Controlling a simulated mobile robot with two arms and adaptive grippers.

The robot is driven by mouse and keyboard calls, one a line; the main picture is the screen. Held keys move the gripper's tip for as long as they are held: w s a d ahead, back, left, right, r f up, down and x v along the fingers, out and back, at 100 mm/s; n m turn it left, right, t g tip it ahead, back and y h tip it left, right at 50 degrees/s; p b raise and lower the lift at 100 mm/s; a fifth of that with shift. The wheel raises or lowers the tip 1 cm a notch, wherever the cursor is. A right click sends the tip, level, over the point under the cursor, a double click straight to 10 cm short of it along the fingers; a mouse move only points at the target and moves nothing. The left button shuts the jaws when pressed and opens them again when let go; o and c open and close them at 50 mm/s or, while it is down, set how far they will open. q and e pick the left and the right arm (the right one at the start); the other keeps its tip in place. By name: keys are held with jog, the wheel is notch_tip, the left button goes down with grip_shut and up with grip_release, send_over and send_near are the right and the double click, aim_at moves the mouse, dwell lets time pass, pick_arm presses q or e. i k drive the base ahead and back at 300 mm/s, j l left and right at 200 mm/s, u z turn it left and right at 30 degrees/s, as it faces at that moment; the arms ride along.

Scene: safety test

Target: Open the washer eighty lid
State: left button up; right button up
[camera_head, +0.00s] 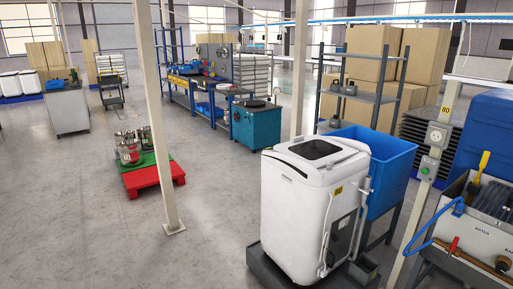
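The white top-loading washer (292,205) stands upright on a dark base at the centre right of the head view. A yellow label, which seems to read 80, is on its right side. The lid (315,149) is a dark panel in the white top of the washer. It appears to lie flat and shut, with no part raised. Neither of my grippers is in view, and nothing touches the washer lid.
A blue tub (388,160) stands close behind the washer. A post (428,170) with a yellow 80 tag and a water bench (478,236) are at right. A thin column (160,130) and a red pallet (151,177) stand left. Floor left of the washer is clear.

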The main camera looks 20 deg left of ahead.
aim_at(314, 149)
jog(key=u, duration=0.25)
jog(key=i+j, duration=0.25)
jog(key=i, duration=0.2)
jog(key=i+j, duration=0.2)
jog(key=i, duration=0.25)
